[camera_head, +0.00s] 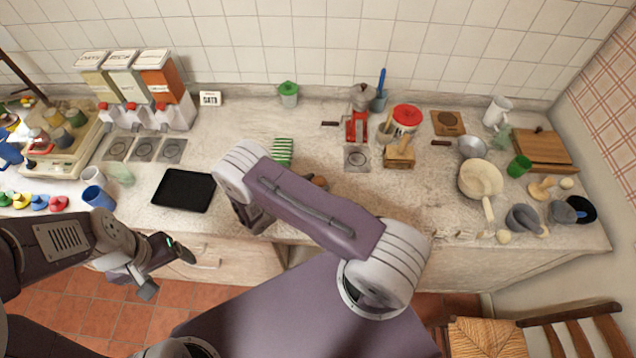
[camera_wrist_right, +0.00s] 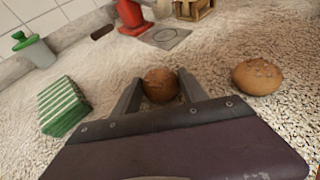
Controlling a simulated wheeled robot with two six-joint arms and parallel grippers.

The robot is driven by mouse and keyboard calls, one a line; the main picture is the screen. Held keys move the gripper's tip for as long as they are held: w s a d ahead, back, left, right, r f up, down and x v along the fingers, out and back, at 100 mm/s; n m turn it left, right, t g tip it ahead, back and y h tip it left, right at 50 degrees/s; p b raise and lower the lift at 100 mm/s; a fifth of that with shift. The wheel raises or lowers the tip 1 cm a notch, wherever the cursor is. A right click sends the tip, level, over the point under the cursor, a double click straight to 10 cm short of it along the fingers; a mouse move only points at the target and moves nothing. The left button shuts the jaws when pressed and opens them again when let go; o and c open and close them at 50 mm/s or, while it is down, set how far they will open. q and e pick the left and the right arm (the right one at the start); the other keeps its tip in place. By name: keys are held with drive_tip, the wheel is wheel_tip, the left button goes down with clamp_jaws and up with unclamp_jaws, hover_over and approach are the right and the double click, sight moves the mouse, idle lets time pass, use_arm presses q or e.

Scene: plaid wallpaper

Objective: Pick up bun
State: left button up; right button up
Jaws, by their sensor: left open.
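A round brown bun (camera_wrist_right: 161,85) lies on the counter between the two fingers of my right gripper (camera_wrist_right: 160,82) in the right wrist view. The fingertips are close at its sides; I cannot tell whether they press on it. A second, lighter bun (camera_wrist_right: 257,77) with a speckled top lies to the right, outside the fingers. A bun (camera_head: 320,181) shows beside my right arm in the head view, where the arm hides my right gripper. My left gripper (camera_head: 166,272) is open and empty, in front of the counter edge.
A green-and-white striped block (camera_wrist_right: 64,106) lies left of my right gripper; a green-lidded cup (camera_wrist_right: 35,50) stands behind it. A red stand (camera_head: 357,127) is further back. A black tray (camera_head: 184,190) lies to the left. A cream pan (camera_head: 480,178) and wooden board (camera_head: 545,150) stand at the right.

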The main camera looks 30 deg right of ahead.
sight(319, 185)
drive_tip(key=shift+d, duration=0.1)
drive_tip(key=shift+c, duration=1.4)
drive_tip(key=shift+r, duration=0.35)
drive_tip(key=r, duration=0.2)
drive_tip(key=s+r+b, duration=0.1)
drive_tip(key=r, duration=0.1)
drive_tip(key=shift+d, duration=0.4)
drive_tip(key=s+d+r+b, duration=0.2)
drive_tip(key=s+d+r, duration=0.4)
drive_tip(key=s+d, duration=0.1)
drive_tip(key=shift+s+r, duration=0.15)
drive_tip(key=shift+s, duration=0.2)
